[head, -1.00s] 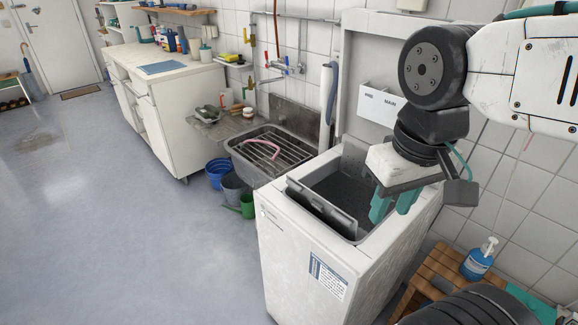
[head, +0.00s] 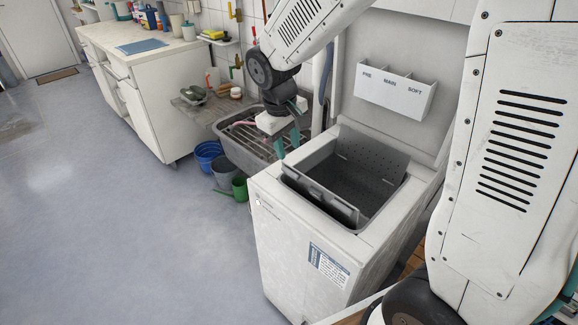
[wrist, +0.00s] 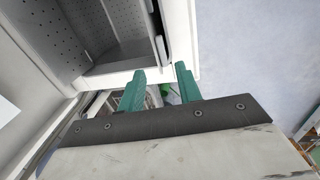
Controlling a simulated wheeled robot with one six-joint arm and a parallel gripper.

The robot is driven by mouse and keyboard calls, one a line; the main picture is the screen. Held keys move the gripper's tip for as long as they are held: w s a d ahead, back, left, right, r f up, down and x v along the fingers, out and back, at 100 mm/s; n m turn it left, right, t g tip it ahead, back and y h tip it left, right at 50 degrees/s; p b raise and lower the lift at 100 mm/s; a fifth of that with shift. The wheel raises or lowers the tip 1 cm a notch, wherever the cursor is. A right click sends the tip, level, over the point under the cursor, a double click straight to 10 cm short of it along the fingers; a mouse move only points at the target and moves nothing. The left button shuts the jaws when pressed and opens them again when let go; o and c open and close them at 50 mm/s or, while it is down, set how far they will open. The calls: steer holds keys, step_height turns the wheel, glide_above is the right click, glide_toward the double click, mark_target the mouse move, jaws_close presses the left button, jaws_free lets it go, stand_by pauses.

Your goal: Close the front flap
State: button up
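The white top-loading washer (head: 300,245) stands with its lid up and its grey drum opening (head: 345,185) uncovered. The front flap (head: 322,203) is a grey panel tilted up along the opening's front edge, so it is open. A perforated back flap (head: 372,152) stands up at the rear; it also shows in the wrist view (wrist: 55,40). My gripper (head: 288,144) is beyond the washer's left rear corner, near the sink, apart from both flaps. In the wrist view its teal fingers (wrist: 160,82) are spread with nothing between them. The front flap's dark edge (wrist: 161,35) shows ahead of them.
A sink (head: 250,140) with a rack stands behind the washer's left side. Blue, grey and green containers (head: 240,188) sit on the floor beside it. A white detergent dispenser (head: 395,90) hangs on the raised lid. The floor at left is clear.

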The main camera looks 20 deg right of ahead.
mark_target(290, 171)
steer(key=f, duration=0.5)
steer(key=w+d+f, duration=0.1)
steer(key=f, duration=0.2)
steer(key=shift+w+f, duration=0.1)
steer(key=shift+f, duration=0.15)
jaws_close()
